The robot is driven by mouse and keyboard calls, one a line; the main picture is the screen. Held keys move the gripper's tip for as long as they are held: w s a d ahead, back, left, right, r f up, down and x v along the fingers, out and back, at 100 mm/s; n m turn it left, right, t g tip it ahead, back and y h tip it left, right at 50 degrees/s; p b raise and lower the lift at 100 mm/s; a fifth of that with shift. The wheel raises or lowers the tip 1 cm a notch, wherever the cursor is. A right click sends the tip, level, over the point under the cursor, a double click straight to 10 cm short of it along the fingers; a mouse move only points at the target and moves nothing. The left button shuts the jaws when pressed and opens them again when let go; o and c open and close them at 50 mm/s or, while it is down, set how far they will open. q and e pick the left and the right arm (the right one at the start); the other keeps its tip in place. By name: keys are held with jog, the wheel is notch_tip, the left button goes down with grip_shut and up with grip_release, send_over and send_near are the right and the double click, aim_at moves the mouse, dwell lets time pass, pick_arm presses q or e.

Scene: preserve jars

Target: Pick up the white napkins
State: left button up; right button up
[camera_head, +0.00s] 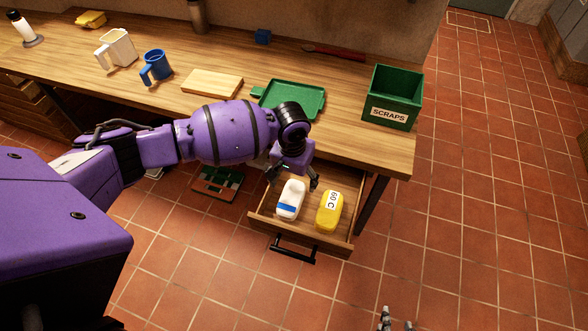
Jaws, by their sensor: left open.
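The white napkins (290,199) appear as a white, rounded pack with a blue band. They lie in the left part of an open wooden drawer (262,219) under the counter. My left gripper (292,181) is open at the drawer's far side, with its fingers spread around the far end of the napkins. I cannot tell whether it touches them. My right gripper (396,322) shows only as fingertips at the bottom edge, over the floor, away from the drawer.
A yellow pack (329,211) marked "60 C" lies right of the napkins. The drawer has a black front handle (292,250). On the counter (345,140) stand a green SCRAPS box (398,88), green tray (300,98), wooden board (212,84) and blue mug (156,65).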

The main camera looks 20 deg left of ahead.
aim_at(292, 196)
pick_arm(q)
jog(key=shift+s+a+r+n, duration=0.1)
jog(key=shift+s+a+n, duration=0.1)
jog(key=shift+s+n, duration=0.2)
jog(key=shift+s+a+f, duration=0.15)
jog(key=shift+f, duration=0.1)
notch_tip(292, 196, down, 7)
jog(key=shift+s+f+b, duration=0.1)
jog(key=shift+s+b, duration=0.05)
jog(key=shift+b, duration=0.25)
jog(key=c, duration=1.3)
